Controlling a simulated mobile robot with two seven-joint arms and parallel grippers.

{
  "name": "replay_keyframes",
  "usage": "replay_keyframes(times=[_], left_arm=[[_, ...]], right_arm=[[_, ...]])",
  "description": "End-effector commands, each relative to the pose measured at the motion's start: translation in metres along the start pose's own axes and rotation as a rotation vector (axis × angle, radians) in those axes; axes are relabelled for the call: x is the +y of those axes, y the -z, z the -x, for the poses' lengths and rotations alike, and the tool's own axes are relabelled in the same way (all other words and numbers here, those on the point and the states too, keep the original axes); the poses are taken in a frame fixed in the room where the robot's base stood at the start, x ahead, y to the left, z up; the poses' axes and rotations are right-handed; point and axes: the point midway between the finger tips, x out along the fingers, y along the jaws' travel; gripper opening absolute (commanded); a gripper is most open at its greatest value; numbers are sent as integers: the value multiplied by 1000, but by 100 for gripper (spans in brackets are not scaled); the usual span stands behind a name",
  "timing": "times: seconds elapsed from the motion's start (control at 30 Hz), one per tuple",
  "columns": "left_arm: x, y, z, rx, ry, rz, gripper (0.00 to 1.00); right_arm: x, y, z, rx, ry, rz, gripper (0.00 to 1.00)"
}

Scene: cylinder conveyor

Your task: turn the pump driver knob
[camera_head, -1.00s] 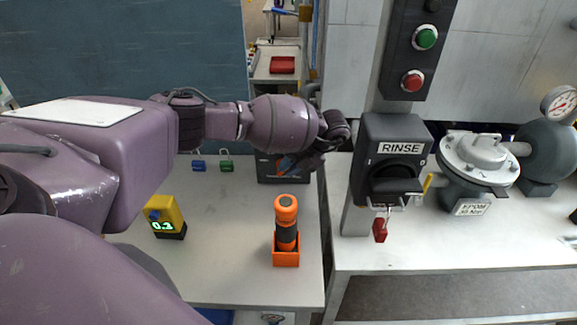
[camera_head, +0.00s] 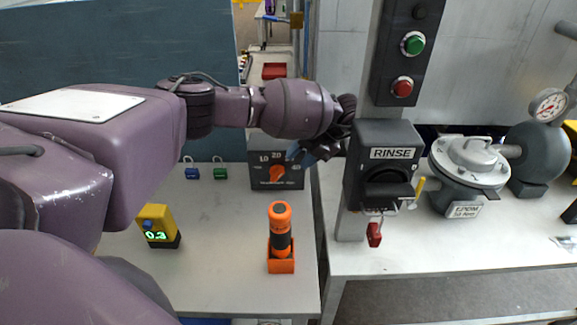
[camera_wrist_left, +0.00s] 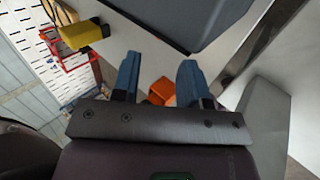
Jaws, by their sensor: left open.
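The pump driver is a dark box with white dial markings (camera_head: 262,183) at the back of the left bench in the head view. Its orange knob (camera_head: 277,174) is on the front face, with its pointer slanted. My left gripper (camera_head: 302,153) has blue fingers and is at the box's upper right, apart from the knob in the picture. It partly hides the dial's upper right. In the left wrist view the two fingers (camera_wrist_left: 157,72) are spread with nothing between their tips. The knob cannot be made out there. My right gripper is not in view.
An orange-and-black cylinder stands in an orange holder (camera_head: 281,262) at the bench front. A yellow meter (camera_head: 157,222) is left of it, with blue and green padlocks (camera_head: 220,174) behind. The RINSE switch box (camera_head: 390,135) is close to my gripper's right. The bench middle is clear.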

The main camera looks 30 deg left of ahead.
Motion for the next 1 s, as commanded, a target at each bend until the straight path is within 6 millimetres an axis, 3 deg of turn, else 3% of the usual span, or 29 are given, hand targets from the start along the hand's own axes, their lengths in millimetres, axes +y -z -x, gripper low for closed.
replay_keyframes(times=[0.1, 0.3, 0.87, 1.0], left_arm=[[1, -1, 19, -3, 0, 2, 40], [0, 0, 34, -1, -1, 2, 40], [0, 0, 35, 1, 1, 1, 40], [-3, 2, 36, 40, 69, -18, 40]], right_arm=[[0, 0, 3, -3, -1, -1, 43], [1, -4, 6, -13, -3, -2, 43], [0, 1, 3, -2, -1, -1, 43], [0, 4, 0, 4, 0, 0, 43]])
